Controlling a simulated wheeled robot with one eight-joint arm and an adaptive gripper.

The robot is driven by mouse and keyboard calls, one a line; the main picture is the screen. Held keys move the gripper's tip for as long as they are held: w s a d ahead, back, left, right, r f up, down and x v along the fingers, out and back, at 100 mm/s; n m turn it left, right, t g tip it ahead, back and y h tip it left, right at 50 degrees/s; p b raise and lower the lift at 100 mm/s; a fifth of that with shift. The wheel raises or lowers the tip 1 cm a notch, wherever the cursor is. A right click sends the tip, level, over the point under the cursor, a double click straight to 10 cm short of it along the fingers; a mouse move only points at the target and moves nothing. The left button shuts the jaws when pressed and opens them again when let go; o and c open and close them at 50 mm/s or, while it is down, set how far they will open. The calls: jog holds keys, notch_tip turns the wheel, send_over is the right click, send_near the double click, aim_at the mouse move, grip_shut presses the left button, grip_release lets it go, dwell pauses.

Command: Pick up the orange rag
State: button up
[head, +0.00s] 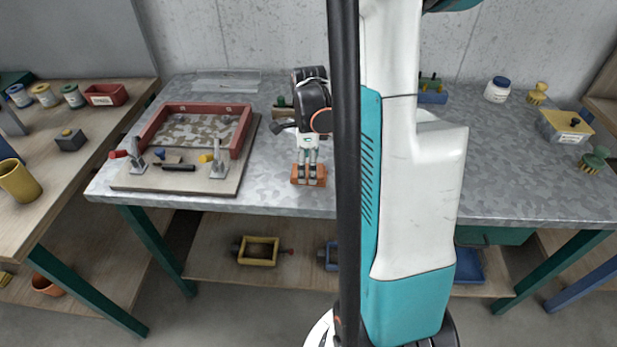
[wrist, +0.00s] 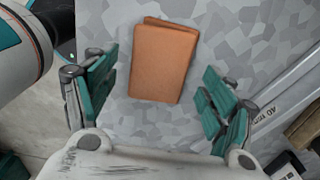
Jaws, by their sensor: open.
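The orange rag (wrist: 163,60) lies folded into a flat rectangle on the grey patterned metal tabletop. In the wrist view it sits ahead of and between the two green finger pads. My gripper (wrist: 158,98) is open and empty, with one pad to the left of the rag and one to its right, both apart from it. In the head view my gripper (head: 308,165) points down over the rag (head: 308,182) near the table's front edge. The fingers partly cover the rag there. How high the fingertips are above the tabletop is hard to tell.
A board with a red frame (head: 158,126) and toggle clamps (head: 135,160) stands to the left of the rag. A blue block (head: 432,95), a white jar (head: 498,89) and a yellow-lidded box (head: 566,126) are at the right. The tabletop (head: 525,165) there is largely clear.

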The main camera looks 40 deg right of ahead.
notch_tip(320, 180, down, 3)
jog(key=shift+r+b, duration=0.15)
jog(key=shift+b, duration=0.15)
jog(key=shift+r, duration=0.1)
jog(key=shift+c, duration=0.6)
jog(key=c, duration=1)
jog(key=shift+r, duration=0.1)
notch_tip(320, 180, up, 20)
jog(key=p, duration=0.6)
jog(key=shift+p, duration=0.35)
